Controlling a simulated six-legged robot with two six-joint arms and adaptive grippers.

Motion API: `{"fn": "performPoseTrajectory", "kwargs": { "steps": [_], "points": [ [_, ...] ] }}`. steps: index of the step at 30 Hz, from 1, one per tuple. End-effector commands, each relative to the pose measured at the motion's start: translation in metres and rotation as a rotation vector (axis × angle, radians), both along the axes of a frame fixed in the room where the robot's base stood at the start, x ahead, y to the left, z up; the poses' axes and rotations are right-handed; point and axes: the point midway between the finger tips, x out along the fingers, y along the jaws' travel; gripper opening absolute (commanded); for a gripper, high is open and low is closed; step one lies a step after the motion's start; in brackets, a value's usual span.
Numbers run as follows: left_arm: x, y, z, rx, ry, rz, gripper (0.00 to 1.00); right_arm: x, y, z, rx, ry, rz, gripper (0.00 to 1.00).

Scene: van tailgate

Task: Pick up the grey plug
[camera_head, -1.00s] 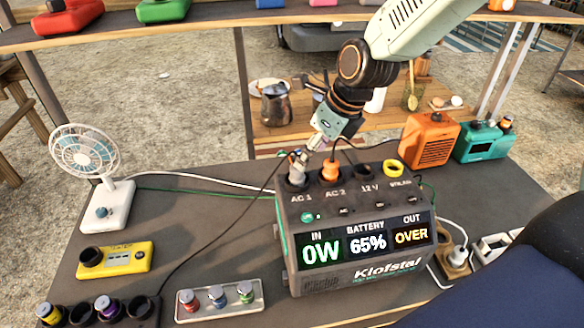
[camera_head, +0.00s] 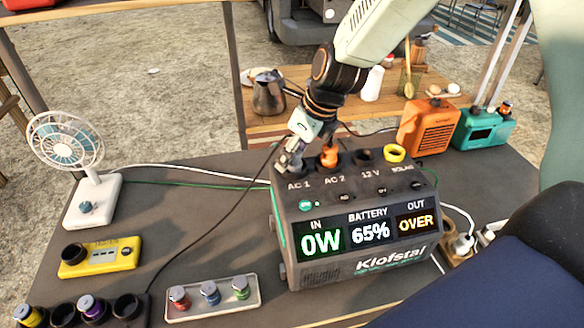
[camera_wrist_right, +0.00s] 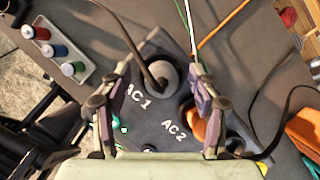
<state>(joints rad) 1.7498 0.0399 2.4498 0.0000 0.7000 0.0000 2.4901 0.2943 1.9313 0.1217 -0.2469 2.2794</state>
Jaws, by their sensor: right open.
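The grey plug (camera_head: 290,164) sits in the AC 1 socket on top of the dark grey power station (camera_head: 345,203). It also shows in the right wrist view (camera_wrist_right: 163,74), with a dark cable rising from it. My right gripper (camera_head: 294,148) is right above the plug in the head view. In the right wrist view my open right gripper (camera_wrist_right: 161,72) has one finger on each side of the plug, with gaps between. An orange plug (camera_head: 329,157) is in AC 2, close beside my right-hand finger in the wrist view. My left gripper is not in view.
The power station's display reads 0W, 65% and OVER. A fan (camera_head: 70,150) and a yellow box (camera_head: 100,257) stand at the left. A tray (camera_head: 212,300) with several small coloured cylinders lies in front. An orange box (camera_head: 428,127) stands behind right.

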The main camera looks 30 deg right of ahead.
Motion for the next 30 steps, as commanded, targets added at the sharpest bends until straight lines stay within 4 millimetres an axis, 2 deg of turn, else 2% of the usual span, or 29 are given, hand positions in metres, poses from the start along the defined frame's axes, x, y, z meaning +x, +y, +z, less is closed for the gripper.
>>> {"fn": "performPoseTrajectory", "kwargs": {
  "steps": [3,11,30],
  "points": [
    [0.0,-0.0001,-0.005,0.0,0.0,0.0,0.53,0.0034,0.0011,-0.0061,0.0,-0.001,0.0,0.62],
    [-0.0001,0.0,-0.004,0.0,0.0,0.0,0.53,0.0045,0.0011,-0.0055,0.0,-0.001,0.0,0.62],
    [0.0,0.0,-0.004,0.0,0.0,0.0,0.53,0.0042,0.001,-0.0056,0.0,-0.001,0.0,0.07]
  ]
}}
